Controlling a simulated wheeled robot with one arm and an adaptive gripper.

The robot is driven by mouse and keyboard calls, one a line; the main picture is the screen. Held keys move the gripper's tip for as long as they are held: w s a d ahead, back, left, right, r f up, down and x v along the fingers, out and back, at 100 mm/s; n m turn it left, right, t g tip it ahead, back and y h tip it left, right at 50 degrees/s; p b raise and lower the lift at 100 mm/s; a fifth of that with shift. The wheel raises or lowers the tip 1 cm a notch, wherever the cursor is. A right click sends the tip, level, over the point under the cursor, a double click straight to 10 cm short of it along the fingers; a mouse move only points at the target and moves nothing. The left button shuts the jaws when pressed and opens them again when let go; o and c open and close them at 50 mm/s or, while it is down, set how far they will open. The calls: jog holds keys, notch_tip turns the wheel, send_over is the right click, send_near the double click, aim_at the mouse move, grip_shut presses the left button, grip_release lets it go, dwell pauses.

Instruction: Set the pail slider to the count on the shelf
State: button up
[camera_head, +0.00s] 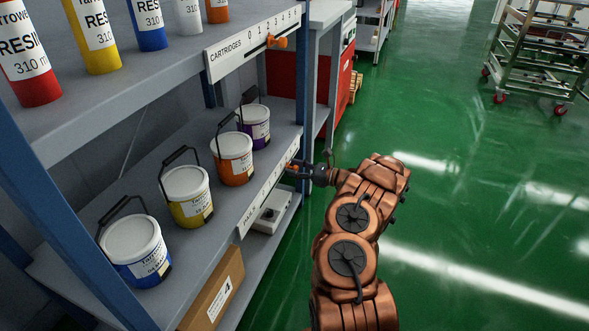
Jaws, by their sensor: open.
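The pails stand in a row on the middle shelf (90,243): a blue pail (137,262) nearest, then a yellow pail (188,207), an orange pail (235,170) and a purple pail (257,134). All are upright with white lids and raised black handles. A white label strip (250,213) runs along this shelf's front edge; its numbers are too small to read. My gripper (294,169) is open at the far part of this strip, with a small orange slider knob (290,165) at its fingertips. Whether the fingers touch the knob is unclear. Part of the strip's far end is hidden.
The upper shelf (130,88) holds several resin cartridges and a CARTRIDGES strip (228,58) with an orange knob (277,41) near its far end. A cardboard box (213,300) and a white object (266,213) sit below. Green floor to the right is clear up to a wheeled cart (540,60).

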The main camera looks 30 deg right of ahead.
jog(key=v, duration=1.2)
dwell(0.4)
